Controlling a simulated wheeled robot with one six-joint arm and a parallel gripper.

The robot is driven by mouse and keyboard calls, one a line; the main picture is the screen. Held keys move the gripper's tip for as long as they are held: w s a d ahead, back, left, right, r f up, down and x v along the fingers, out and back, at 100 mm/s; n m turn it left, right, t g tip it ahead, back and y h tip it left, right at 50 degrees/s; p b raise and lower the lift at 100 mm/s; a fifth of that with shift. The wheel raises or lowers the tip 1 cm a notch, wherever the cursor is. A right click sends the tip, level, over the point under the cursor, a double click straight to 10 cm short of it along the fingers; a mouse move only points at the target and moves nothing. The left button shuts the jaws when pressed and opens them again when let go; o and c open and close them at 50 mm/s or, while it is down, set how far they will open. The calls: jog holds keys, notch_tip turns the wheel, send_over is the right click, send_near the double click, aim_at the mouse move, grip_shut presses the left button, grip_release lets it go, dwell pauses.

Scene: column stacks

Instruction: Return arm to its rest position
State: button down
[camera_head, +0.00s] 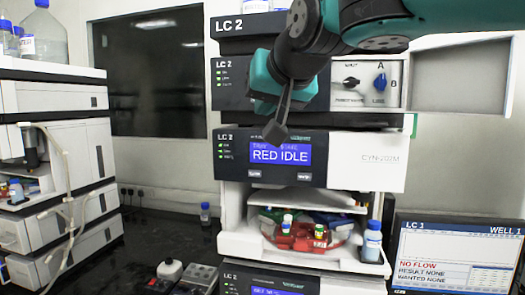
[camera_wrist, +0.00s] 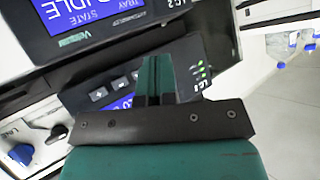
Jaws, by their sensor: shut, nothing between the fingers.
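Past the fingers are the blue screens (camera_wrist: 90,12) and dark panels of the stack. I cannot tell how far the fingertips are from the panel.
Below the display an open bay holds a red tray (camera_head: 308,238) with vials, beside a blue-labelled bottle (camera_head: 372,242). A valve panel (camera_head: 366,83) with knobs is upper right. Another stack (camera_head: 60,170) stands left, a monitor (camera_head: 455,255) lower right. A small bottle (camera_head: 205,213) stands on the dark bench.

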jog(key=s+d+f+n+g+b, duration=0.1)
jog(key=s+d+f+g+b, duration=0.2)
jog(key=f, duration=0.6)
jog(key=s+d+f+n+g, duration=0.2)
jog(key=s+d+f, duration=0.25)
jog(key=f, duration=0.35)
jog(key=s+d+f+n+g+b, duration=0.1)
jog(key=s+d+f+g, duration=0.1)
jog(key=s+f, duration=0.5)
jog(key=s+d+f+n+g+b, duration=0.1)
jog(key=s+d+f+g, duration=0.2)
jog(key=s+f, duration=0.5)
jog(key=s+g, duration=0.1)
jog(key=s, duration=0.2)
jog(key=shift+s+d+h, duration=0.25)
jog(key=shift+s+h, duration=0.05)
jog(key=shift+s, duration=0.05)
dwell(1.6)
notch_tip(320, 180, down, 13)
jog(key=b, duration=1.3)
jog(key=shift+f+b, duration=0.2)
jog(key=shift+b, duration=0.15)
jog(key=c, duration=1.8)
grip_release()
